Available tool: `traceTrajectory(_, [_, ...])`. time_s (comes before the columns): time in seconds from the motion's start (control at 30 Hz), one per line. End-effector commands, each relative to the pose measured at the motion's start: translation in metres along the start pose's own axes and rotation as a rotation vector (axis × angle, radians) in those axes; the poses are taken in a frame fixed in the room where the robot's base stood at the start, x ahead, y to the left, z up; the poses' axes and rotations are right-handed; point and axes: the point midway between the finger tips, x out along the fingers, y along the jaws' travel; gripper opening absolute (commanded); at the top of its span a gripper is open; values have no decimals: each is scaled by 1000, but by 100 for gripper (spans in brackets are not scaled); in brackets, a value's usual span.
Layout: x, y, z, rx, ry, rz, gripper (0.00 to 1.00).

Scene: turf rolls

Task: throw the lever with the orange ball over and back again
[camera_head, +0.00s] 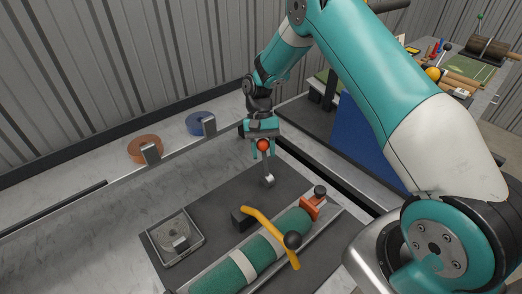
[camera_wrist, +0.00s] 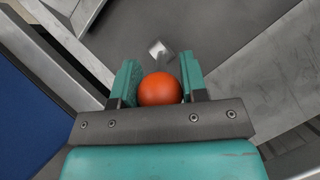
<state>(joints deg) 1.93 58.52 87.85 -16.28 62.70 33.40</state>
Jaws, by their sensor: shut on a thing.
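The lever's orange ball (camera_head: 263,145) is at the top of a short grey rod that rises from a small pale base block (camera_head: 269,180) on the dark mat. My gripper (camera_head: 263,150) is shut on the ball from above, one teal finger on each side. In the wrist view the ball (camera_wrist: 160,89) sits between the two finger pads of my gripper (camera_wrist: 160,85), and the base block (camera_wrist: 158,48) shows beyond it. The rod stands nearly upright, leaning slightly in the head view. Most of the rod is hidden behind the ball in the wrist view.
A square tray (camera_head: 163,246) is at left. Orange (camera_head: 144,148) and blue (camera_head: 199,123) rings lie behind the rail.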

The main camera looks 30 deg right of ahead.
Motion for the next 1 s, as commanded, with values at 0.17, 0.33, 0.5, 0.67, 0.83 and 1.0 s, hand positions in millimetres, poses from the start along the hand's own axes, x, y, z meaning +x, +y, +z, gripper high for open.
traceTrajectory(0.17, [-2,-2,-2,2,11,-3,0])
traceTrajectory(0.33, [-2,-4,-2,0,13,-1,0])
traceTrajectory(0.5, [-2,-5,-2,-1,13,-1,0])
traceTrajectory(0.67, [-2,-5,-1,-1,11,0,64])
traceTrajectory(0.83, [-1,-4,-1,-1,8,1,64])
traceTrajectory(1.0, [-3,-4,-1,0,7,0,64])
